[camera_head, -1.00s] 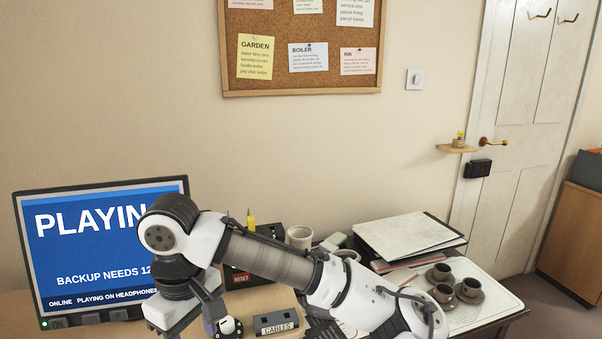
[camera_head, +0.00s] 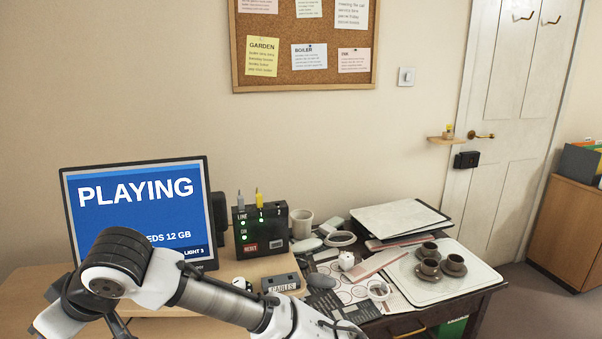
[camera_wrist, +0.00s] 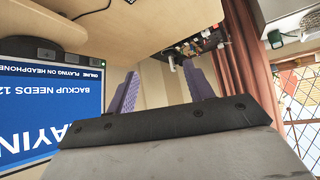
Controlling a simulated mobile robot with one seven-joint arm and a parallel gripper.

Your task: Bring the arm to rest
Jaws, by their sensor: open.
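My gripper (camera_wrist: 160,92) shows in the wrist view with its two purple fingers spread apart and nothing between them. In the head view my arm crosses the lower left, in front of the desk and the monitor's lower part; the gripper itself is not visible there. The monitor (camera_head: 139,200) shows "PLAYING" on a blue screen, and it appears upside down at the left of the wrist view (camera_wrist: 45,120).
A tray (camera_head: 432,292) with several brown cups stands at the right.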

